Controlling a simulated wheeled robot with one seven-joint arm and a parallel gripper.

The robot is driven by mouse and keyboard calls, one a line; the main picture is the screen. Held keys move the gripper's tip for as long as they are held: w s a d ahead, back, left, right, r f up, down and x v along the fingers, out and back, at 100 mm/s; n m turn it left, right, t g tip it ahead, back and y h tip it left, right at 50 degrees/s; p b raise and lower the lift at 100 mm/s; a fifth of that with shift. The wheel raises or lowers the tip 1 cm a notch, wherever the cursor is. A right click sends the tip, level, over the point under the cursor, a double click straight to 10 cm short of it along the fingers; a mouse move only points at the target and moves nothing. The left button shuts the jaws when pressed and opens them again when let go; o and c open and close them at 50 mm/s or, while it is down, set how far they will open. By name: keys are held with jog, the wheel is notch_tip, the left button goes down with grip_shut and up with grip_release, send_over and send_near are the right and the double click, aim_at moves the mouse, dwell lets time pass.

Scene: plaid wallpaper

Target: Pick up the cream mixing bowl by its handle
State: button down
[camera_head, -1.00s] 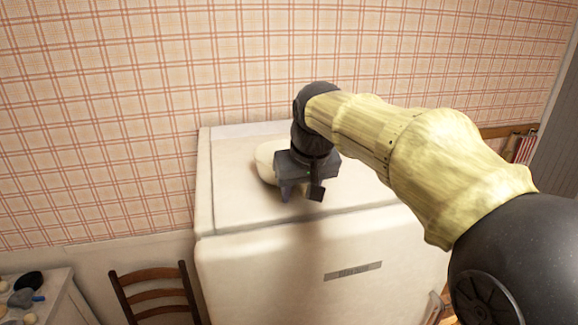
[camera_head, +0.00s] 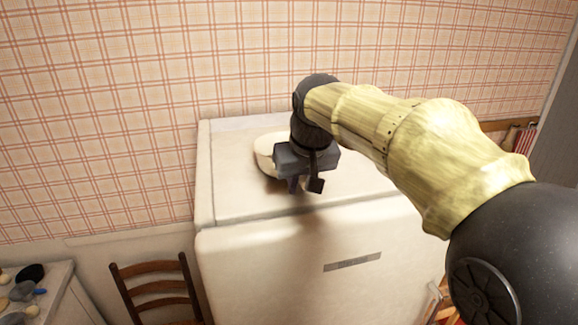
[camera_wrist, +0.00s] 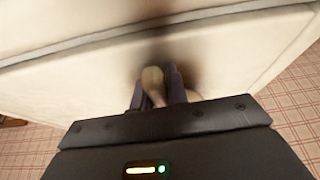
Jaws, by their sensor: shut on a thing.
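The cream mixing bowl (camera_head: 265,156) is over the top of the white refrigerator (camera_head: 235,185), partly hidden behind my gripper. Its left side and rim show, with a dark shadow below it. It looks slightly raised, but the gap is hard to judge. My gripper (camera_head: 304,186) points down at the bowl's near right side. In the wrist view, my gripper's fingers (camera_wrist: 156,88) are closed on a narrow cream piece, the bowl's handle (camera_wrist: 152,84). The rest of the bowl is not clear in that view.
The plaid wall (camera_head: 120,100) stands close behind the refrigerator. A wooden chair (camera_head: 155,288) is at lower left, beside a white counter (camera_head: 62,300) with small items. The refrigerator top is bare to the left of the bowl.

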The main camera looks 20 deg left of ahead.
jog(key=shift+r, duration=0.1)
notch_tip(320, 180, up, 10)
jog(key=shift+f+b, duration=0.1)
jog(key=shift+b, duration=0.2)
dwell(0.3)
dwell(0.3)
